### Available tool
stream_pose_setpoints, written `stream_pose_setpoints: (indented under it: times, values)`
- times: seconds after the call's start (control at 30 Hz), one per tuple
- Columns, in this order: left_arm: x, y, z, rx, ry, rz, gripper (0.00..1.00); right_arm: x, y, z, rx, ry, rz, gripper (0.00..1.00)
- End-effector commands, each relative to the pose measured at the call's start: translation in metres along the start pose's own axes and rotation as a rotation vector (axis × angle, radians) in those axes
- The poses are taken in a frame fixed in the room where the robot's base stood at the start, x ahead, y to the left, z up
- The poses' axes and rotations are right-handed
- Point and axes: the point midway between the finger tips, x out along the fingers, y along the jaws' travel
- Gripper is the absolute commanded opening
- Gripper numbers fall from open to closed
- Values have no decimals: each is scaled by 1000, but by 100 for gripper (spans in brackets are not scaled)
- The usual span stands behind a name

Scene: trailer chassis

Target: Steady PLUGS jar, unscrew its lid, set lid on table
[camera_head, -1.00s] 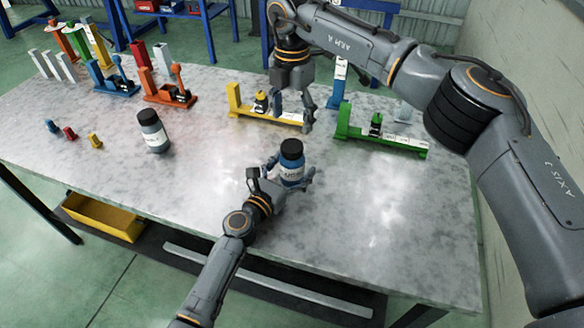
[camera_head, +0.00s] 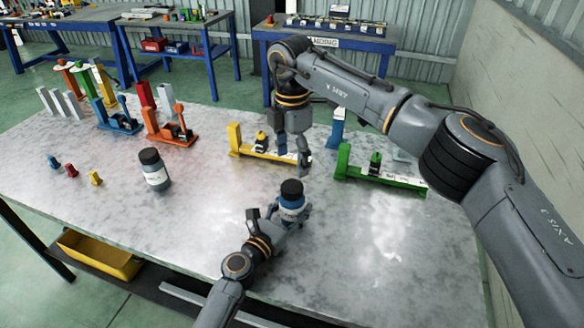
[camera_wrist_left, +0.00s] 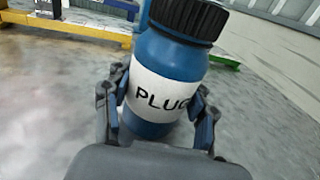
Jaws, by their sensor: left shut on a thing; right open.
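The PLUGS jar (camera_head: 291,205) is blue with a white label and a black ribbed lid (camera_head: 291,188). It stands upright on the table (camera_head: 215,225). My left gripper (camera_head: 287,213) is shut around the jar's body. In the left wrist view the jar (camera_wrist_left: 165,75) sits between the two fingers, its label reads "PLUG" with the end hidden, and the lid (camera_wrist_left: 188,15) is on top, partly cut off by the frame. My right gripper (camera_head: 293,160) is open and empty, pointing down above the table behind the jar, apart from the lid.
A second black-lidded jar (camera_head: 154,170) stands to the left. A yellow fixture (camera_head: 262,150) is behind the jar and a green fixture (camera_head: 380,174) to the right. Blue and orange fixtures (camera_head: 168,127) stand at back left. The table's front right is clear.

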Motion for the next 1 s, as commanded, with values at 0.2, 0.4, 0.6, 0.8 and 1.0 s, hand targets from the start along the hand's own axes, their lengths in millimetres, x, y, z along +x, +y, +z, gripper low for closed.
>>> stream_pose_setpoints:
  times: [0.2, 0.4, 0.6, 0.8, 1.0]
  values:
    - [0, 0, 0, 0, -1, 0, 0, 0, 0, 0, 311, 1, -1, 68]
    - [0, 0, 1, 0, -1, 0, 0, 2, 0, 0, 458, 1, -2, 68]
    - [0, 0, 1, 0, -1, 0, 0, 22, 0, 0, 477, 0, -3, 68]
    - [0, 0, 1, 0, -1, 0, 0, 54, -1, 0, 476, 0, -3, 68]
    - [0, 0, 1, 0, -1, 0, 0, 75, 0, 0, 475, 0, -2, 68]
